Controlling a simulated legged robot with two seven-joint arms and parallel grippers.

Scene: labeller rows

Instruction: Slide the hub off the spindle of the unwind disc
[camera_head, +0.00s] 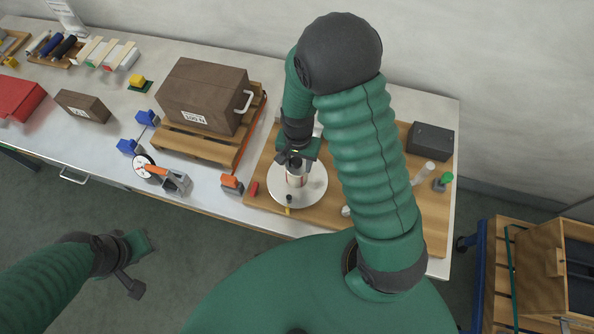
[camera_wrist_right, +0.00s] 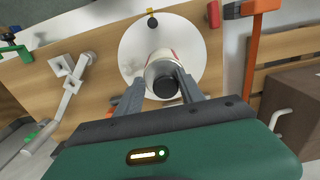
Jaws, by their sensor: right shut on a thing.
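The white unwind disc (camera_head: 314,192) lies on a wooden board in the head view, and it also shows in the right wrist view (camera_wrist_right: 134,48). The hub (camera_wrist_right: 161,66), a pale cylinder with a red mark, stands at the middle of the disc. A dark round end (camera_wrist_right: 165,87) shows at the hub's near end. My right gripper (camera_head: 295,165) is over the disc, shut on the hub with one finger on each side. The spindle inside the hub is hidden. My left gripper (camera_head: 132,284) hangs over the floor in front of the table, away from the disc; its jaw opening is unclear.
A brown case (camera_head: 205,97) sits on a wooden pallet left of the board. An orange-ended tool (camera_head: 231,184) and a small red piece (camera_head: 253,189) lie close to the disc. A dark box (camera_head: 430,140) stands at the board's back right, with a white roller (camera_head: 424,172) nearby.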

